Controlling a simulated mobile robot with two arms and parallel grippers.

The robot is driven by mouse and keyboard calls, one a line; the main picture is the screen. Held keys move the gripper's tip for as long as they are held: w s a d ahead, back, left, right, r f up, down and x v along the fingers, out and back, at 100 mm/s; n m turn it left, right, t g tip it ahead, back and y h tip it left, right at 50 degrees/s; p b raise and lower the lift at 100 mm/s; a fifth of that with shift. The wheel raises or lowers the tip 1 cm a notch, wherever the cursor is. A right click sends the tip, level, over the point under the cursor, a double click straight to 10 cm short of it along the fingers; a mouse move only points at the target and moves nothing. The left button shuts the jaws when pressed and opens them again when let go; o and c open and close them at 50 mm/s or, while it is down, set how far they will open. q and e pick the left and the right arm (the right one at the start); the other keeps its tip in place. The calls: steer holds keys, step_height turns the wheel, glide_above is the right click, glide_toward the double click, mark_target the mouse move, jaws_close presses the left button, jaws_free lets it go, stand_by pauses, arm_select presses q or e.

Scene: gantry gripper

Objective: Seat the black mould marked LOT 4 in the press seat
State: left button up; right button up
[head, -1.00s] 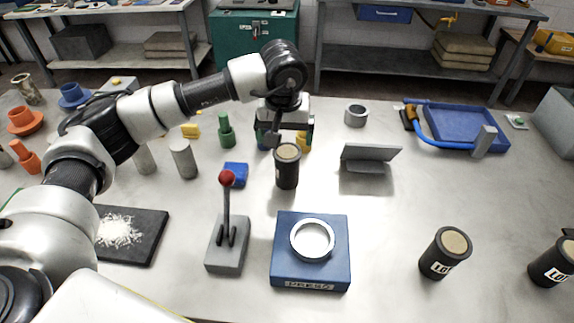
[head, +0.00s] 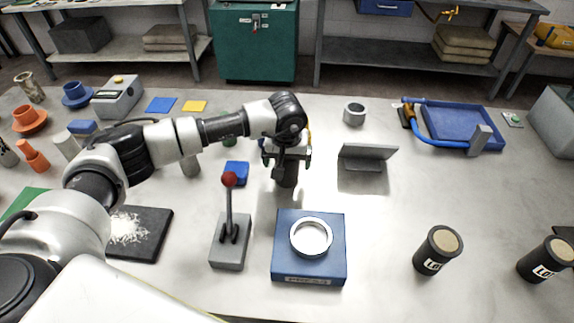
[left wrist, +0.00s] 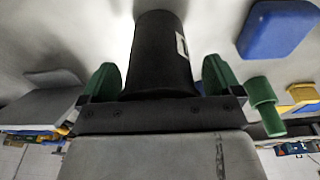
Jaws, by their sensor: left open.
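A black cylindrical mould (head: 287,176) stands upright behind the press, mostly hidden by my left gripper (head: 287,155). In the left wrist view the same mould (left wrist: 158,55) stands between two green fingertips, with gaps on both sides; only an edge of its white label shows. The gripper is open around it. Two more black moulds with tan tops stand at the right, one nearer (head: 435,252) and one at the far right (head: 546,261); their labels begin "LO", the numbers unreadable. The blue press (head: 283,262) has an empty silver ring seat (head: 329,237). My right gripper is not in view.
A lever with a red knob (head: 229,179) stands left of the press. A grey angled plate (head: 367,163) and a metal ring (head: 354,113) lie right of the gripper. A blue block (head: 237,170) is close on its left.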

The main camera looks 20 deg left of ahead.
arm_select(q)
steer(key=shift+c, duration=0.2)
steer(key=c, duration=1)
steer(key=shift+r, duration=0.1)
steer(key=shift+c, duration=0.2)
steer(key=shift+w+r, duration=0.1)
